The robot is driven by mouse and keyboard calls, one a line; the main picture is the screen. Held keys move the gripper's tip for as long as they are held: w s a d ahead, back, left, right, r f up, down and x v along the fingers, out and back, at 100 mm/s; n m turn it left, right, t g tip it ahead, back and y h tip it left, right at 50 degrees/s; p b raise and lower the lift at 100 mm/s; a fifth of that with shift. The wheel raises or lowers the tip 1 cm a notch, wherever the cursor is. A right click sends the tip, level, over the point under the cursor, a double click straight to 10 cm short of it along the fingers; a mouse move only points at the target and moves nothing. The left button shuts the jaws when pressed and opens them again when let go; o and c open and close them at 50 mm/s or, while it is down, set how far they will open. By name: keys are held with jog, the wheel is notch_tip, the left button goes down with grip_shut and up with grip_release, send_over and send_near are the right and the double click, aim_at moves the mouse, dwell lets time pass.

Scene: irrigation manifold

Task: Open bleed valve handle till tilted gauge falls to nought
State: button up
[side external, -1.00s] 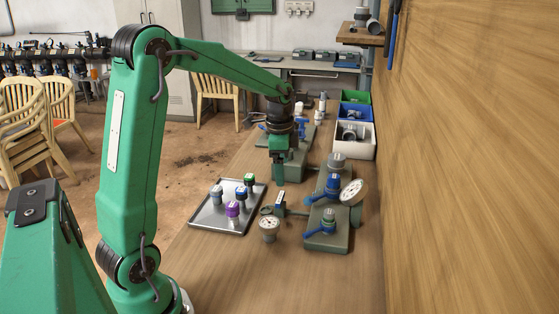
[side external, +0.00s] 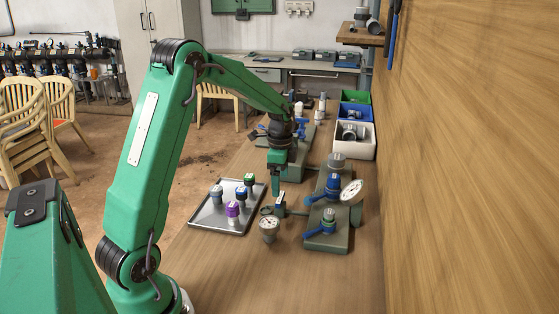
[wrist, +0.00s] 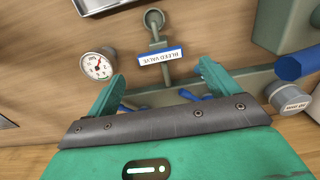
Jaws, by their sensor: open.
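My gripper (side external: 276,188) is open and empty, pointing down above the bench just left of the grey-green manifold. In the wrist view its green fingers (wrist: 163,85) stand apart, with a white "BLEED VALVE" tag (wrist: 160,57) beyond them, upside down. The tag sits on a short pipe with a round end. Blue parts (wrist: 188,95) show between the fingers, partly hidden by my gripper; I cannot tell whether they are the bleed handle.
A metal tray (side external: 206,222) with several coloured-capped parts lies left of my gripper. The manifold plate (side external: 327,240) carries other blue handles (side external: 320,229). Bins (side external: 353,140) stand behind, and a wooden wall (side external: 470,150) closes the right. The bench front is clear.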

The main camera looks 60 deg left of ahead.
aim_at(280, 199)
jog(key=shift+f, duration=2.7)
jog(key=shift+c, duration=0.2)
jog(key=c, duration=0.9)
